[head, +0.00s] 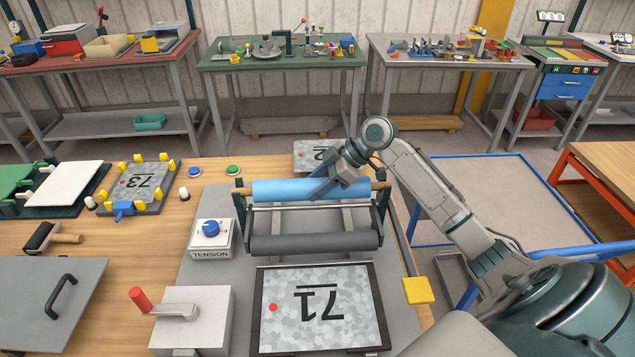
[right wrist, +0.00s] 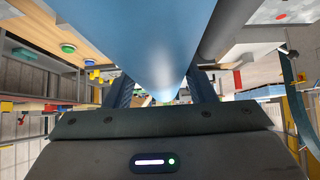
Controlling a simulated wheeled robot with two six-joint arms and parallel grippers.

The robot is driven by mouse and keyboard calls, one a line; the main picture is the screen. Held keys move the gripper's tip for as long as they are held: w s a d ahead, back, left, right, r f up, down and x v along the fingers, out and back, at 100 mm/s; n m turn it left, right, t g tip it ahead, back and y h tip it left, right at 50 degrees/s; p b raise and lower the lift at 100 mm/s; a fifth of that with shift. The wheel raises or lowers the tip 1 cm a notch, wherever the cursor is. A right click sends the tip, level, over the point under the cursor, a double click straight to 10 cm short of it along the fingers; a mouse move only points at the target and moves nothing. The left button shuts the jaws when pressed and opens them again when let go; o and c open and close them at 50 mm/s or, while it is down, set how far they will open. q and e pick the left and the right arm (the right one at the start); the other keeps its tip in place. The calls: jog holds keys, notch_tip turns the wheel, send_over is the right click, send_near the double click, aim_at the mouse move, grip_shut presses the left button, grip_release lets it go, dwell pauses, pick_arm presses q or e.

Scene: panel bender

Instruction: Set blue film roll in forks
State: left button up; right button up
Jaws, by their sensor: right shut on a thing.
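The blue film roll (head: 282,190) lies level across the roller stand, with wooden core ends showing on both sides. My right gripper (head: 322,190) is shut on it right of its middle. The roll also fills the top of the right wrist view (right wrist: 140,40), between the fingers of the gripper (right wrist: 165,92). The core ends are at the tops of the dark left fork (head: 239,203) and right fork (head: 381,205). I cannot tell whether they rest in the slots or sit just above them. My left gripper is not in view.
A dark roller (head: 310,244) lies below the blue roll, with panel 71 (head: 320,308) in front. The TENSION box (head: 211,240) and a red-handled crank (head: 165,310) stand left. A yellow block (head: 418,290) is at right. Blue and green buttons (head: 232,169) sit behind left.

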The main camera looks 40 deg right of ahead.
jog(key=shift+f, duration=0.25)
jog(key=o, duration=1.2)
jog(key=shift+d, duration=0.1)
jog(key=b+v, duration=0.3)
jog(key=v, duration=0.6)
jog(key=shift+f+b, duration=0.15)
jog(key=shift+b, duration=0.2)
jog(key=shift+v, duration=0.95)
